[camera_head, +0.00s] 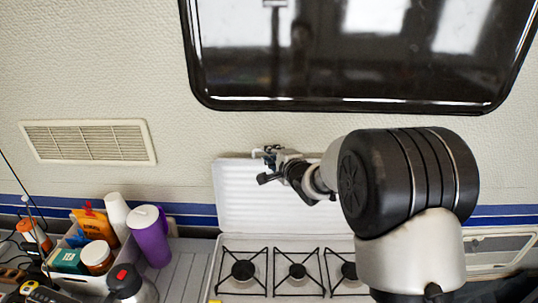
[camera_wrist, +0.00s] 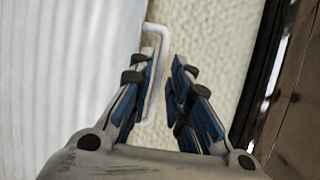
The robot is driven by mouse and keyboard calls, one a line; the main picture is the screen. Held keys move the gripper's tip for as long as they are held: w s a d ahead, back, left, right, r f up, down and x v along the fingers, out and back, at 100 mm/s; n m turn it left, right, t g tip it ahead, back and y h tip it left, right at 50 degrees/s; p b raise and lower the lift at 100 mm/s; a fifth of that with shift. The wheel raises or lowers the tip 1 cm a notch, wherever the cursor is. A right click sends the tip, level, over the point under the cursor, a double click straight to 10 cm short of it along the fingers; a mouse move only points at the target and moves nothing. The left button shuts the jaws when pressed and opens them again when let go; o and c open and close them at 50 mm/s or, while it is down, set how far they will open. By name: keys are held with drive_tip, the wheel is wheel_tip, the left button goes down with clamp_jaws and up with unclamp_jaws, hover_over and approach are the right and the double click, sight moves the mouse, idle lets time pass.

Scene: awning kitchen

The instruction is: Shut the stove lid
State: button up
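The white ribbed stove lid (camera_head: 240,200) stands open and upright against the wall, behind the stove (camera_head: 285,272) with its black grates. In the wrist view the lid (camera_wrist: 60,70) fills the left side. A white wire handle (camera_wrist: 158,60) sticks out at the lid's edge. My gripper (camera_head: 263,165) is at the lid's top edge in the head view. In the wrist view its blue-padded fingers (camera_wrist: 166,75) are apart, with the handle between or just beyond the tips, close to the left finger. I cannot tell whether they touch. My arm hides the lid's right part.
A dark window (camera_head: 350,60) is above on the cream wall. At the left stand a purple tumbler (camera_head: 151,238), a kettle with a red button (camera_head: 130,285) and a caddy (camera_head: 85,262) of bottles and cups. The grates look empty where visible.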

drive_tip(key=shift+x, duration=1.25)
drive_tip(key=shift+c, duration=0.3)
clamp_jaws()
